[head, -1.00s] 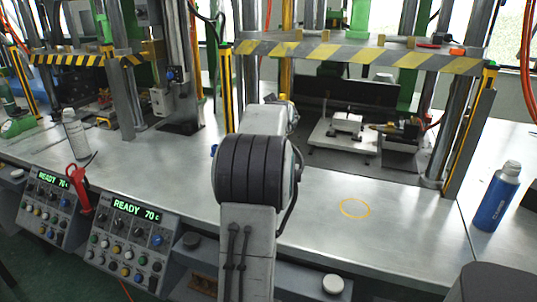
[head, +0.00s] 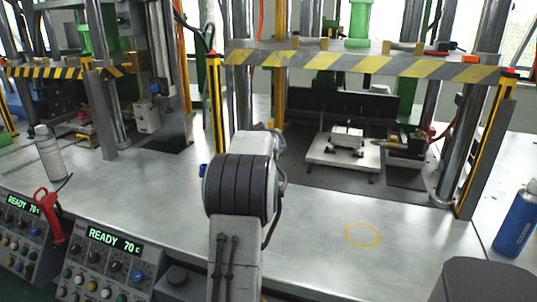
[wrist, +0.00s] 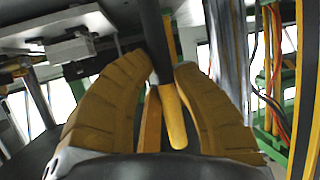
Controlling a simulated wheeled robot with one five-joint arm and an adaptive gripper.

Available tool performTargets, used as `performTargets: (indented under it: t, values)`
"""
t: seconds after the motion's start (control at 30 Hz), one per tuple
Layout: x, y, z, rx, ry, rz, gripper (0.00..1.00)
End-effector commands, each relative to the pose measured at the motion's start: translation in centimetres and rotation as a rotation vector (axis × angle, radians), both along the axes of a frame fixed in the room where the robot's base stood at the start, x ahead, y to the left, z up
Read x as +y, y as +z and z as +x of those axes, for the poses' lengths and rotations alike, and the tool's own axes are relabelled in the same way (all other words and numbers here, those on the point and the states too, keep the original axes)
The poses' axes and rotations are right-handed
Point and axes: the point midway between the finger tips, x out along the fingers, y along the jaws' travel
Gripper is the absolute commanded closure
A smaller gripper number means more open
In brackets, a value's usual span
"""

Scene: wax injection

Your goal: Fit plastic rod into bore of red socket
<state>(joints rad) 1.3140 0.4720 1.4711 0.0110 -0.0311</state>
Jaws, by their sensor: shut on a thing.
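In the wrist view my gripper (wrist: 164,68) has two ribbed yellow-orange fingers. They close around a slim dark rod (wrist: 154,35), likely the plastic rod. It runs up and away from the fingertips toward the top edge. A yellow piece (wrist: 174,115) shows between the fingers below it; I cannot tell whether it is part of the rod. In the head view my arm hides my gripper and the rod. I cannot make out a red socket for certain in either view.
A press with a striped crossbar (head: 370,64) stands over a white fixture plate (head: 325,154). A blue bottle (head: 515,222) is at the right, a grey bottle (head: 48,155) and red-handled tool (head: 50,215) at the left. The bench front around a yellow ring (head: 362,235) is clear.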

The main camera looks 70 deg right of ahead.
Motion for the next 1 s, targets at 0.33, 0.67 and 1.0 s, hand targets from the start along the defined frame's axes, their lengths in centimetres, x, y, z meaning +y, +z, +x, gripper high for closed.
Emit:
performTargets:
  t: [0.33, 0.67, 1.0]
  values:
    - [-0.8, -3.4, -1.3, 0.003, -0.021, -0.001, 1.00]
    - [-0.8, -3.6, -1.3, 0.003, -0.020, -0.001, 1.00]
    - [-0.8, -3.6, -1.3, 0.003, -0.020, 0.000, 0.56]
